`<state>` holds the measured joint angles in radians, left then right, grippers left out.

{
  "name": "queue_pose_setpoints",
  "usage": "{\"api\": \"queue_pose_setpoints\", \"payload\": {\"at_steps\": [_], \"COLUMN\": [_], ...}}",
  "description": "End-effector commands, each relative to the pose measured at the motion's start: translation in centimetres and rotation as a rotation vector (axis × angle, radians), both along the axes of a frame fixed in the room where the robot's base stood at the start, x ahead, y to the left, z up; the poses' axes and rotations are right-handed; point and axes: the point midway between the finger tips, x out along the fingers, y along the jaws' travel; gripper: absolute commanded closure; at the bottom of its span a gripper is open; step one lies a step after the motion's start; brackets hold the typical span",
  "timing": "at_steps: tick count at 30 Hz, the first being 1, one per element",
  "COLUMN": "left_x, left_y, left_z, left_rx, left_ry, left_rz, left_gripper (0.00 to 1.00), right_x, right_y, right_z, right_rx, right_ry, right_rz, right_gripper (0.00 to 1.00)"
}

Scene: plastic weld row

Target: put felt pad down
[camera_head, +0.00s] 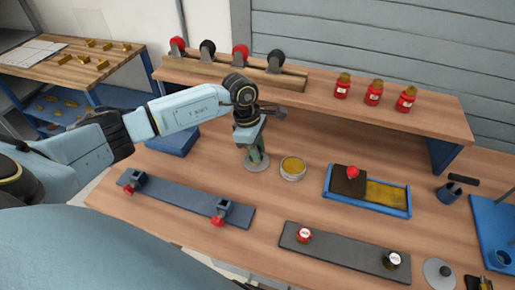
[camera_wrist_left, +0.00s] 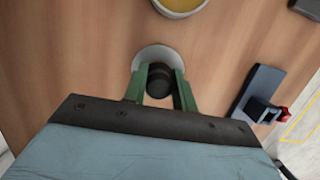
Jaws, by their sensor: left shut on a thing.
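My left gripper (camera_head: 258,155) points down over the middle of the bench, its green fingers shut on the felt pad. The felt pad (camera_head: 248,165) is a pale grey disc under the fingers, low over the bench top; I cannot tell whether it touches the wood. In the left wrist view the left gripper (camera_wrist_left: 160,95) closes around the pad's black knob, and the disc of the felt pad (camera_wrist_left: 155,54) shows beyond the fingers. The fingers hide part of it. My right gripper is not in view.
A round tin of yellow stuff (camera_head: 292,169) stands just right of the pad. A blue tray (camera_head: 340,203) with a brown block lies further right. Dark rails lie in front (camera_head: 180,198) and front right (camera_head: 345,255). Another grey disc (camera_head: 434,277) is at the near right. A raised shelf (camera_head: 310,100) runs behind.

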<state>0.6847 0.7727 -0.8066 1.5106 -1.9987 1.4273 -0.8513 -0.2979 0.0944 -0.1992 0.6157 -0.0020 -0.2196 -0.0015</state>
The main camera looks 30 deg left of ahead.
Motion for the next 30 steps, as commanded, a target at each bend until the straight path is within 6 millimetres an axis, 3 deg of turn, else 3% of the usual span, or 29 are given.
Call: {"api": "queue_pose_setpoints", "payload": {"at_steps": [7,8,12,23,30], "left_x": [0.0,0.0,0.0,0.0,-0.1], "left_y": [0.0,0.0,0.0,0.0,1.0], "left_z": [-0.3,-0.2,-0.2,0.2,4.4], "left_rx": [0.0,0.0,0.0,0.0,0.003], "left_ry": [-0.001,0.0,-0.001,0.0,-0.007], "left_rz": [0.0,0.0,0.0,0.0,0.001], "left_gripper": [1.0,0.69,0.51,0.51,0.51], "right_x": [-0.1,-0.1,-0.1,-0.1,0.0], "right_y": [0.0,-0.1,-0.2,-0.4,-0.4], "right_z": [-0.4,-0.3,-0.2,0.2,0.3], "right_rx": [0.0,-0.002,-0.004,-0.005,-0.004], "right_ry": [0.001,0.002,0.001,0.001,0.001], "right_rz": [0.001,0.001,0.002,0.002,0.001], "right_gripper": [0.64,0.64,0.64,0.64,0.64]}}
